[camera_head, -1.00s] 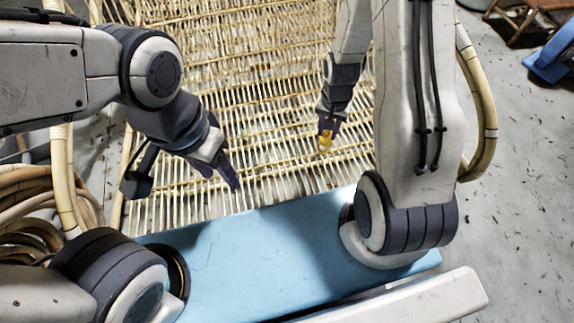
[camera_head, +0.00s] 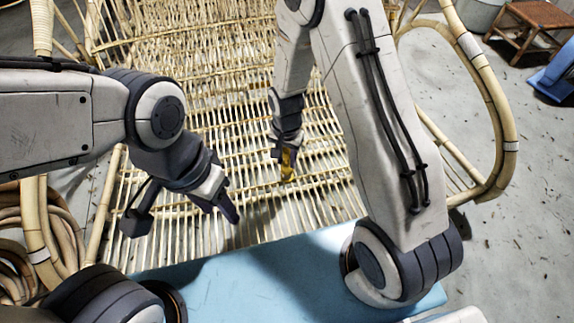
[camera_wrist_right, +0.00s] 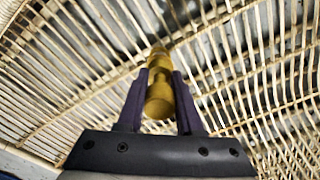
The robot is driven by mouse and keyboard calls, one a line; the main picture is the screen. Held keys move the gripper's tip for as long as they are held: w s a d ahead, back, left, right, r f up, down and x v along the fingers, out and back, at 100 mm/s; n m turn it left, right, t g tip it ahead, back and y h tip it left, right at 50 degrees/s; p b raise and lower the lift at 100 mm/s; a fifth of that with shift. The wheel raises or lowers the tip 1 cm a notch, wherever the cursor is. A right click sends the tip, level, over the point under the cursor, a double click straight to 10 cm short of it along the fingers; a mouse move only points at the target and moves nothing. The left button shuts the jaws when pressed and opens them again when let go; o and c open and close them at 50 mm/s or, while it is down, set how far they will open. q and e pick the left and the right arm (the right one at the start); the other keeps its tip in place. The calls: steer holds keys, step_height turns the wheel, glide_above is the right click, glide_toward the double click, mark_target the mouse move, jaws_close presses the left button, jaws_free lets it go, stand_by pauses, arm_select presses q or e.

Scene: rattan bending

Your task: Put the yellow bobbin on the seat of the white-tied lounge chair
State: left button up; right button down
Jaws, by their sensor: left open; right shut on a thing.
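The yellow bobbin (camera_head: 288,164) is between the fingers of my right gripper (camera_head: 284,152), over the slatted rattan seat of the lounge chair (camera_head: 215,110). In the right wrist view the bobbin (camera_wrist_right: 159,92) stands out between the two dark fingers, with the slats (camera_wrist_right: 70,60) behind it. I cannot tell whether its lower end touches the slats. White ties (camera_head: 510,146) wrap the chair's curved arm at the right. My left gripper (camera_head: 228,208) is open and empty above the near left part of the slats.
A light blue padded surface (camera_head: 240,275) lies in front of the chair. Coiled rattan poles (camera_head: 30,235) are at the left. A brown woven stool (camera_head: 530,28) and a blue object (camera_head: 555,72) stand at the far right. Grey floor is open at the right.

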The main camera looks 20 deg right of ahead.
steer(key=shift+f+b, duration=0.3)
steer(key=shift+f, duration=0.6)
arm_select(q)
steer(key=shift+f, duration=0.7)
arm_select(e)
steer(key=shift+r, duration=0.1)
steer(key=c, duration=0.6)
jaws_free()
steer(key=shift+o, duration=0.2)
